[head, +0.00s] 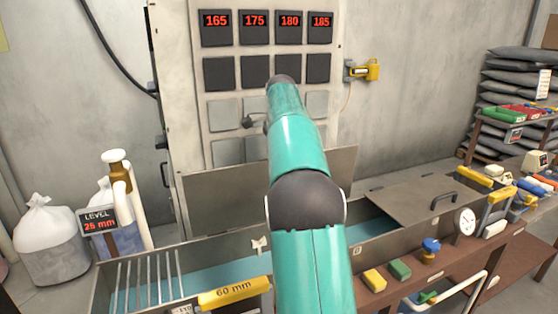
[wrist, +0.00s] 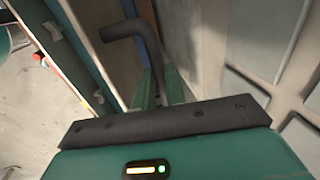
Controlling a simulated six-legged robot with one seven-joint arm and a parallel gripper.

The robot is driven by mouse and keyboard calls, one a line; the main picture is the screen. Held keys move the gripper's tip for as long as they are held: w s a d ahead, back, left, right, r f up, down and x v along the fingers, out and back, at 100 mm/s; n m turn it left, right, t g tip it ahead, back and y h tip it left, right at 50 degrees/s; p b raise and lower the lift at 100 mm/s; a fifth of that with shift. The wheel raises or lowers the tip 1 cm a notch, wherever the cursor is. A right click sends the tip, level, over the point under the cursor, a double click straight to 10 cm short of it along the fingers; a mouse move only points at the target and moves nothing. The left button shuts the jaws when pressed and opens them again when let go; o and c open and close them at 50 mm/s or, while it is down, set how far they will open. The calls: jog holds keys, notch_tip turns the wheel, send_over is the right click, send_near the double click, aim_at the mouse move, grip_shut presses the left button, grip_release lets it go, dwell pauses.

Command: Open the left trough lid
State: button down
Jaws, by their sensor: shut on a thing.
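The left trough lid (head: 225,200) stands raised, nearly upright, at the back of the trough in front of the panel cabinet. The left trough (head: 225,243) below it is open, with blue liquid showing. In the wrist view a dark bent handle (wrist: 122,30) runs down to my gripper (wrist: 158,88). My gripper is shut on this handle; the jaws are partly hidden behind the dark bar of the gripper.
The right trough lid (head: 410,198) lies flat with its own handle (head: 443,201). A metal grate (head: 147,282) and yellow 60 mm bar (head: 234,291) are at the front left. A level sign (head: 99,220) and white bag (head: 50,240) stand left. The cabinet (head: 225,90) rises close behind.

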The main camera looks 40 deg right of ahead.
jog(key=shift+w, duration=0.65)
jog(key=c, duration=1.5)
grip_release()
jog(key=shift+o, duration=0.2)
jog(key=shift+d, duration=0.1)
jog(key=r, duration=0.3)
jog(key=s+r, duration=0.1)
jog(key=r, duration=0.3)
jog(key=shift+s, duration=0.15)
jog(key=shift+a+r, duration=0.2)
